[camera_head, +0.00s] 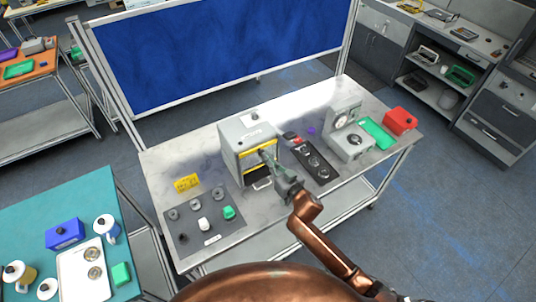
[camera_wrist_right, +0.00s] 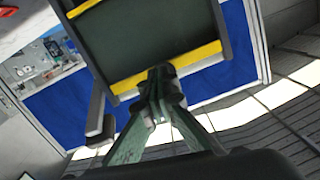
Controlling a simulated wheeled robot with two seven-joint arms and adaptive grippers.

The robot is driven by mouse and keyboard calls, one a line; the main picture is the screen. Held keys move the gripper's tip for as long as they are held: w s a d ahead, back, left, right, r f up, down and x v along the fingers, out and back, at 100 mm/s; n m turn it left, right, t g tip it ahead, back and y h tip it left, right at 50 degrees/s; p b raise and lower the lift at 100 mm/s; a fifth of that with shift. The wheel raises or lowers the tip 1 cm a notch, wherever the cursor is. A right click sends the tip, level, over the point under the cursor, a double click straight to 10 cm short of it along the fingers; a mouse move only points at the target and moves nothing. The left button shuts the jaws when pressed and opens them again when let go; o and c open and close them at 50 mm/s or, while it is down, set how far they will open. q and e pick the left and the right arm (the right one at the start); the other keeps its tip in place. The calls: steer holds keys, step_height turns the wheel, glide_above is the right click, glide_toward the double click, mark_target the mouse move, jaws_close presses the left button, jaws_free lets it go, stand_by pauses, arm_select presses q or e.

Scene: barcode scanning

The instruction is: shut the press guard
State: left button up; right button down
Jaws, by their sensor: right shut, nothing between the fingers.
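The press is a light grey box (camera_head: 240,133) on the middle of the grey table. Its front carries the guard, a dark panel with yellow strips (camera_head: 258,147). In the right wrist view the dark guard panel (camera_wrist_right: 150,42) fills the top, with a yellow strip along its lower edge. My right gripper (camera_head: 267,156) is shut and empty at the front of the press. In the right wrist view its fingertips (camera_wrist_right: 160,75) overlap the lower yellow strip; contact is unclear. The arm hides part of the front, and I cannot tell how far the guard is closed. My left gripper is out of view.
Left of the press lie a yellow block (camera_head: 187,183) and a dark mat (camera_head: 183,239) with several small parts. To its right are a black tray (camera_head: 328,176), a grey gauge stand (camera_head: 341,145), a green tray (camera_head: 378,133) and a red box (camera_head: 400,120).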

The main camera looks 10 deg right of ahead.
steer(key=b, duration=0.3)
glide_toward(260, 159)
steer(key=x, duration=0.4)
steer(key=shift+w+f, duration=0.1)
steer(key=shift+f, duration=0.1)
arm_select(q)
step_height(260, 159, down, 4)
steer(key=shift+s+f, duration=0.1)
arm_select(e)
steer(key=shift+a, duration=0.1)
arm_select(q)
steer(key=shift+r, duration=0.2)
arm_select(e)
steer(key=shift+r, duration=0.25)
steer(key=s+d+r+p, duration=0.3)
steer(key=s+d+r, duration=0.2)
steer(key=s+r, duration=0.35)
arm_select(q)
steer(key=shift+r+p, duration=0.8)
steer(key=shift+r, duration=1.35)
arm_select(e)
steer(key=w+a+f, duration=0.5)
steer(key=w, duration=0.3)
steer(key=shift+w+f, duration=0.2)
steer(key=shift+w, duration=0.1)
